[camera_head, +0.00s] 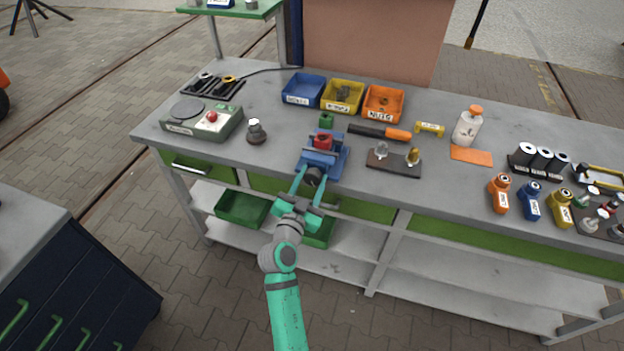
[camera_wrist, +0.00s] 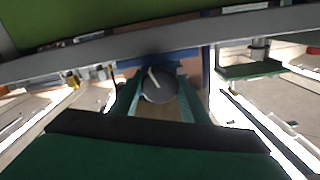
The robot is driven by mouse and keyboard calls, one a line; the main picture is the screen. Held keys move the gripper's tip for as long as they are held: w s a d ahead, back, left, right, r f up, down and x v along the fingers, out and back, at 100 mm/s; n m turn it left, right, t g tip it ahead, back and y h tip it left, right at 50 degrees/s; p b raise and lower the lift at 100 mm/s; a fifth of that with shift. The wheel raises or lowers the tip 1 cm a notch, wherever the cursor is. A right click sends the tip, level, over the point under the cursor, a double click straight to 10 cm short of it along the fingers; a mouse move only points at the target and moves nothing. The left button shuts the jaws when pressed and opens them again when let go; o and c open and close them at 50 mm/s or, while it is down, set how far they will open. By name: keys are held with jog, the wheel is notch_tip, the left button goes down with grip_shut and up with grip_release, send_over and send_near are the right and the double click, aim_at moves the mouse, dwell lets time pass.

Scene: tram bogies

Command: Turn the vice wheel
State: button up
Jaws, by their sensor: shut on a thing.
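The blue vice (camera_head: 326,159) stands at the front edge of the grey workbench. A red part (camera_head: 323,142) sits at its jaws, with a small green block (camera_head: 326,120) just behind. The dark round vice wheel (camera_head: 314,176) faces the front of the bench. My gripper (camera_head: 313,182) reaches up to it from below, its green fingers on either side, shut on the wheel. In the wrist view the wheel (camera_wrist: 159,86) shows as a dark disc with a pale line on it, between the two fingers (camera_wrist: 158,100).
Blue (camera_head: 303,90), yellow (camera_head: 342,96) and orange (camera_head: 384,103) bins stand behind the vice. A scale-like device (camera_head: 203,121) and a small dark-based piece (camera_head: 256,131) are to its left. A dark plate with two fittings (camera_head: 394,163) lies close on its right. Green bins (camera_head: 242,208) sit on the shelf below.

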jog(key=m, duration=0.6)
jog(key=shift+m, duration=0.3)
dwell(0.5)
jog(key=o, duration=1.1)
jog(key=shift+c, duration=0.2)
